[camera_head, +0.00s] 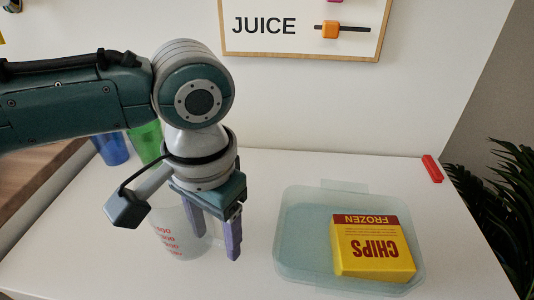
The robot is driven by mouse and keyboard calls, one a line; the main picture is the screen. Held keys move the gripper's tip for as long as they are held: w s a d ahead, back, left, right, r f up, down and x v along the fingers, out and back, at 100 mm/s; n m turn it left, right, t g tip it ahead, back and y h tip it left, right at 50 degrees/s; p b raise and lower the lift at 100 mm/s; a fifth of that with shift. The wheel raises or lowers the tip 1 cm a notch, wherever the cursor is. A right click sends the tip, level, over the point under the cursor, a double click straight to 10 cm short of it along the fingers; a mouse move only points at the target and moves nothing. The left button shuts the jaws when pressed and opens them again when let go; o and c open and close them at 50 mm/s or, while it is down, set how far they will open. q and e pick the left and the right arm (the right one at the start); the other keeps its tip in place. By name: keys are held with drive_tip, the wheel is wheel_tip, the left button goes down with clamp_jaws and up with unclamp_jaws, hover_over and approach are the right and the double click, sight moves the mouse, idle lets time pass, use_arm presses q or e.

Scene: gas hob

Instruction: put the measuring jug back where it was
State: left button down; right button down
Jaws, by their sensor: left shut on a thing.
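The measuring jug (178,238) is a translucent white vessel with red marks, standing upright left of centre in the head view. My left gripper (216,238) points down at the jug's right side, with one purple finger over the jug and the other just right of it. It is shut on the jug, seemingly at its right side or handle, though the fingers hide the exact contact. I cannot tell whether the jug's base touches the white counter (262,215). My right gripper is out of view.
A translucent tub (300,225) on the right holds a yellow frozen chips box (372,247). A blue cup (112,148) and a green cup (147,140) stand behind my arm. A red block (432,168) lies at the back right. A JUICE board (300,30) hangs on the wall.

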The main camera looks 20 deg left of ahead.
use_arm(q)
drive_tip(key=shift+f, duration=0.1)
drive_tip(key=shift+c, duration=0.7)
unclamp_jaws()
